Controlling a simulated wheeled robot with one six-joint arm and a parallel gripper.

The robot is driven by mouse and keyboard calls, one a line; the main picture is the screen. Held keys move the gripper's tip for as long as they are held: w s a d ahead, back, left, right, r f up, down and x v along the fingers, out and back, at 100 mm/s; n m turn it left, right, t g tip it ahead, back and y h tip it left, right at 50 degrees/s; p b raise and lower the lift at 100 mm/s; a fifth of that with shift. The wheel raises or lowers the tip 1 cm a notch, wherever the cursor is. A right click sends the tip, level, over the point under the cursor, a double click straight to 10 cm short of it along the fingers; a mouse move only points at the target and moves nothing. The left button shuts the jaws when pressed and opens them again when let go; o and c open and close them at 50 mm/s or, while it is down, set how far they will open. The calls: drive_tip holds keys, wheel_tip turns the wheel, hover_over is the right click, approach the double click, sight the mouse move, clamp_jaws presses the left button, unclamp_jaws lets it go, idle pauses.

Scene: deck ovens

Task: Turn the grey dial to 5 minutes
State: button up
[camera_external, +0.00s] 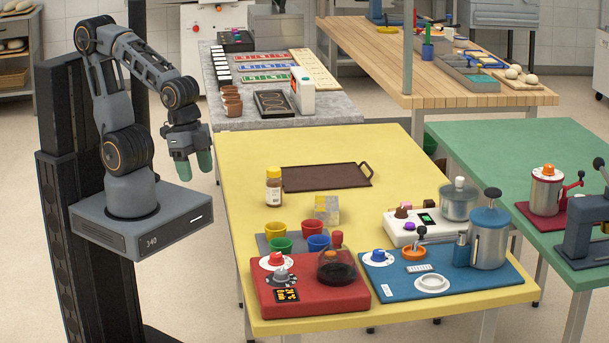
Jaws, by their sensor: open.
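The grey dial (281,275) sits on a red base (330,301) at the front left of the yellow table. A pale scale surrounds it, but its marks and setting are too small to read. A red dial (275,259) on a white disc is just behind it. A small display (287,295) with orange characters is in front of it; I cannot read it surely. My gripper (194,166), with green fingertips, is open and empty, pointing down left of the table, far from the dial.
Yellow, red, green and blue cups (318,242) stand close behind the red base. A blue base (450,284) with a blue dial (379,256) and a metal pot is to the right. A brown bottle (273,187) and dark tray (318,177) are farther back. The table's left strip is clear.

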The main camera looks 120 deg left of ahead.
drive_tip(key=w+d+g+p, duration=0.2)
drive_tip(key=w+d, duration=0.1)
drive_tip(key=w, duration=1.1)
drive_tip(key=n+p, duration=0.2)
drive_tip(key=n, duration=0.3)
hover_over(281, 271)
drive_tip(key=shift+g, duration=0.3)
wheel_tip(281, 271, down, 13)
drive_tip(key=shift+f+p, duration=0.1)
drive_tip(key=shift+p, duration=0.55)
drive_tip(key=c, duration=0.9)
